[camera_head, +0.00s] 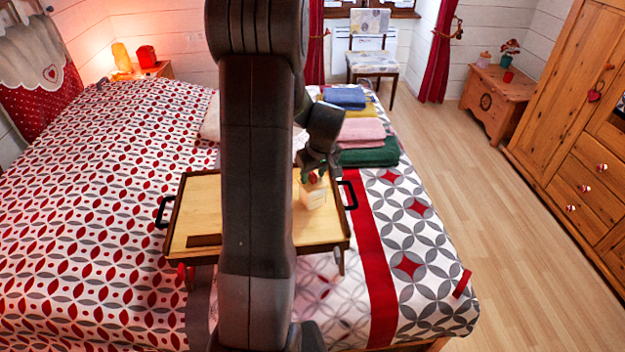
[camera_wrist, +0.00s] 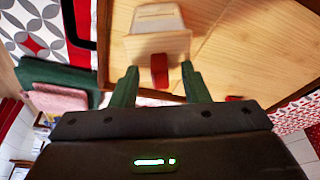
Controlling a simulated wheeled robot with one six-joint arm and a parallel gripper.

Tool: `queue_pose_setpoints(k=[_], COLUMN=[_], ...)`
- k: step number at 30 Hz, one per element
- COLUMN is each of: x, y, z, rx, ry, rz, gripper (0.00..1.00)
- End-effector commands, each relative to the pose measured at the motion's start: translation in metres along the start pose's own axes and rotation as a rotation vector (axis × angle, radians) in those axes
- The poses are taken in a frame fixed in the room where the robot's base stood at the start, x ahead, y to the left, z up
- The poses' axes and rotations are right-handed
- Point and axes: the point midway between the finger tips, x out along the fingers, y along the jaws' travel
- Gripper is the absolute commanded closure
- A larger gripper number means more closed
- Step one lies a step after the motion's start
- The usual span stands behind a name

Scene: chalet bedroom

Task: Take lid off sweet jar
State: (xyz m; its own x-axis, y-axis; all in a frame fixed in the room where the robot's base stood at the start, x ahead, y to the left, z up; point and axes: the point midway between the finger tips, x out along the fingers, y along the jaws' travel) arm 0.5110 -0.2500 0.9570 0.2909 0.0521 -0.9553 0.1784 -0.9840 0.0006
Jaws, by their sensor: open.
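The sweet jar (camera_head: 313,196) is a pale, squarish jar standing on the wooden bed tray (camera_head: 205,205), right of the tray's middle. My gripper (camera_wrist: 160,84) is open, with green fingers on either side of the knob and a visible gap to each. In the head view my gripper (camera_head: 313,177) is just above the jar. My arm hides the middle of the tray.
The tray has raised rims and black side handles (camera_head: 349,195); a dark brown bar (camera_head: 204,240) lies near its front left. Folded towels (camera_head: 366,152) are stacked on the bed behind it. A chest (camera_head: 500,100) and wardrobe (camera_head: 570,110) stand right across clear floor.

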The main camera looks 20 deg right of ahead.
Motion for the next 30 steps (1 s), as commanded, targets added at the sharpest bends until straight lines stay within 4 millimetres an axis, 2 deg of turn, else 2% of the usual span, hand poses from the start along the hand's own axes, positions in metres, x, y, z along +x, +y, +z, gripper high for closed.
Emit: queue_pose_setpoints(k=[3,4,10,18,22,26,30], x=[0.000,0.000,0.000,-0.001,-0.009,-0.029,-0.057], y=[0.000,0.000,0.000,0.000,0.000,0.000,0.000], z=[0.000,0.000,0.000,0.000,-0.003,-0.009,-0.018], rx=[0.000,0.000,0.000,0.000,0.000,-0.001,-0.001], ry=[0.000,0.000,0.000,0.000,0.003,0.004,0.005], rz=[0.000,0.000,0.000,0.000,0.001,0.003,0.003], gripper=[0.58,0.62,1.00,1.00,1.00,1.00,1.00])
